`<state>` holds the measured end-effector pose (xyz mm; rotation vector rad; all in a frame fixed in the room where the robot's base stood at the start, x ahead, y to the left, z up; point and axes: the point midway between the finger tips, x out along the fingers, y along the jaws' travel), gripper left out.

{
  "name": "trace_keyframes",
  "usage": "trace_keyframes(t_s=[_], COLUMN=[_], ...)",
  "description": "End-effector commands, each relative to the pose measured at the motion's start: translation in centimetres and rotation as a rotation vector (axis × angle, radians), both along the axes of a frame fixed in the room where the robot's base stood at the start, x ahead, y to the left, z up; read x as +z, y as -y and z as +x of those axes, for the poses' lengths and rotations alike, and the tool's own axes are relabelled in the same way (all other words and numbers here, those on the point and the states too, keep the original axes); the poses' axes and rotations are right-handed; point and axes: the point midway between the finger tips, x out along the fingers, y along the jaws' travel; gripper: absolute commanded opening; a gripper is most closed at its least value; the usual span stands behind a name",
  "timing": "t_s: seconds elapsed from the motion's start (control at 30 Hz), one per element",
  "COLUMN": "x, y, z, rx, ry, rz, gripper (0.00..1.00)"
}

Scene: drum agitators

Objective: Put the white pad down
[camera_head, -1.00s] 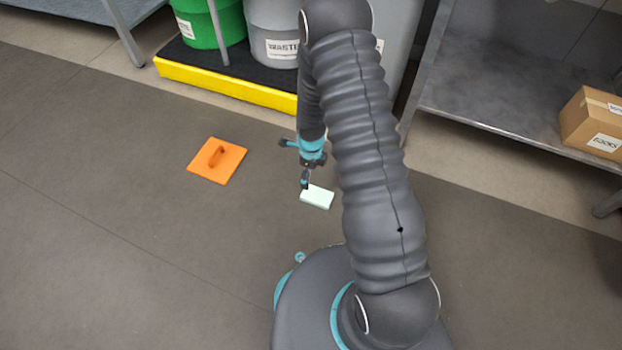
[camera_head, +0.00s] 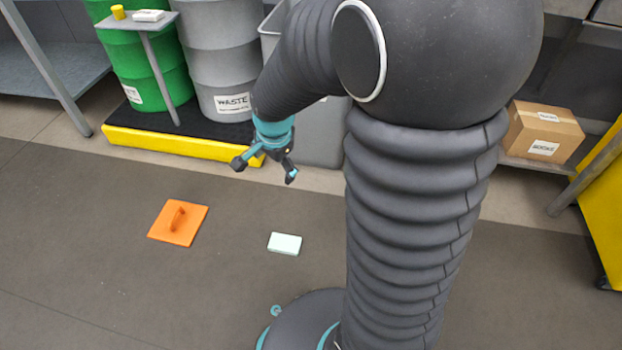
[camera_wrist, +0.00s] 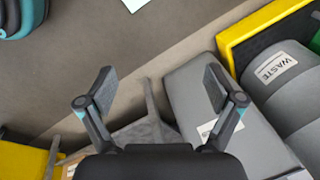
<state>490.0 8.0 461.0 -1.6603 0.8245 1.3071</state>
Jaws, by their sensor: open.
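The white pad (camera_head: 285,243) lies flat on the grey floor, to the right of an orange plate with a handle (camera_head: 178,222). My gripper (camera_head: 267,167) is open and empty, raised above the floor and apart from the pad. In the wrist view my gripper (camera_wrist: 155,90) shows its two fingers spread wide with nothing between them. A corner of the white pad (camera_wrist: 136,3) shows at the top edge of the wrist view.
Behind my gripper, a yellow-edged platform (camera_head: 175,148) bears a green drum (camera_head: 150,85) and a grey waste drum (camera_head: 232,102). A small stand (camera_head: 138,20) holds a white block and a yellow item. A cardboard box (camera_head: 543,132) sits at right. Floor around the pad is clear.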

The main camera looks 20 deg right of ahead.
Motion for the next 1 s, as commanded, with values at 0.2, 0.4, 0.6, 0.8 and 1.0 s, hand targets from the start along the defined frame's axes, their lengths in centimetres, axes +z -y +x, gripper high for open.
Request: trace_keyframes(t_s=[0.2,0.4,0.6,0.8,1.0], x=[6.3,10.5,13.3,14.5,14.7], y=[0.3,0.5,0.7,0.8,0.8], z=[-4.6,-9.4,-14.5,-18.2,-19.5], rx=[0.286,0.547,0.8,0.985,1.056], ry=[0.075,0.135,0.188,0.22,0.227], rz=[-0.082,-0.175,-0.285,-0.375,-0.409], gripper=[0.92,0.92,0.92,0.92,0.92])
